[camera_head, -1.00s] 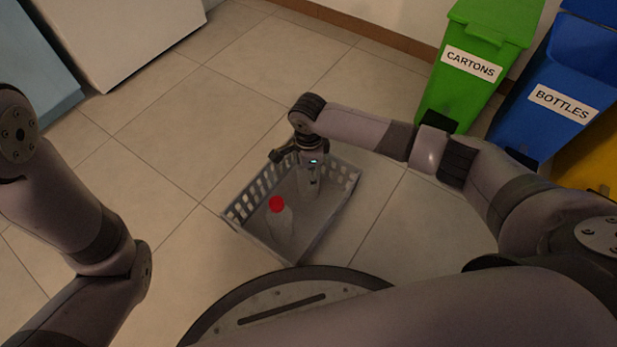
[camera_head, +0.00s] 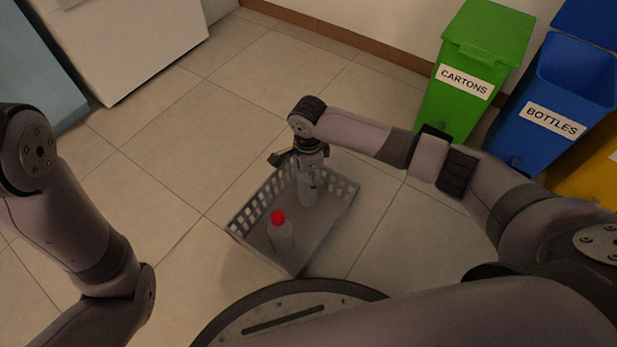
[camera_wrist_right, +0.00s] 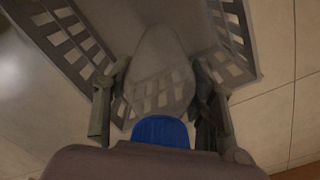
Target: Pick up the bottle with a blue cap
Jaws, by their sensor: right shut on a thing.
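The bottle with a blue cap shows in the right wrist view, with its blue cap (camera_wrist_right: 160,131) low in the middle and its clear body (camera_wrist_right: 158,75) above it. My right gripper (camera_wrist_right: 160,108) has a finger on each side of this bottle and is shut on it. In the head view, my right gripper (camera_head: 311,172) points down into the basket, with the bottle's pale body (camera_head: 307,194) below it; the cap is hidden there. My left arm is at the left, but its gripper is out of view.
The grey slatted basket (camera_head: 325,238) stands on the tiled floor. A clear bottle with a red cap (camera_head: 279,218) stands in its near part. A green CARTONS bin (camera_head: 478,50) and a blue BOTTLES bin (camera_head: 565,95) stand at the upper right. Floor left of the basket is clear.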

